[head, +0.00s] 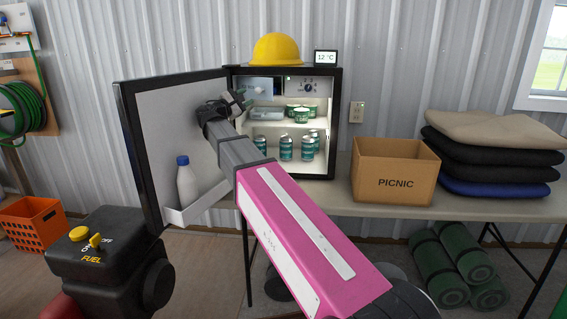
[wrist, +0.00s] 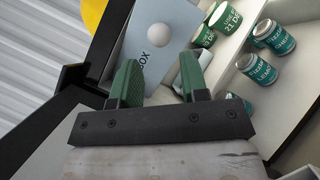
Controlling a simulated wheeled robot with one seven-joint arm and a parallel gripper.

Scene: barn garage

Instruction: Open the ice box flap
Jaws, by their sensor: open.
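The small fridge (head: 338,120) stands on the table with its door (head: 150,130) swung open to the left. The ice box flap (head: 262,86) is a pale blue-grey panel at the upper left inside it and looks shut. In the wrist view the flap (wrist: 140,48) carries the letters "BOX" and a round white knob (wrist: 161,34). My gripper (head: 240,98) is in front of the flap's lower left. In the wrist view my gripper (wrist: 159,78) has its green fingers apart, with nothing between them, and the knob lies beyond the fingertips. The flap's lower part is partly hidden by my fingers.
Green cans (head: 307,148) stand on the shelves right of my arm. A white bottle (head: 187,183) sits in the door rack. A yellow hard hat (head: 276,49) and a display (head: 326,58) are on top. A picnic box (head: 395,170) stands right.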

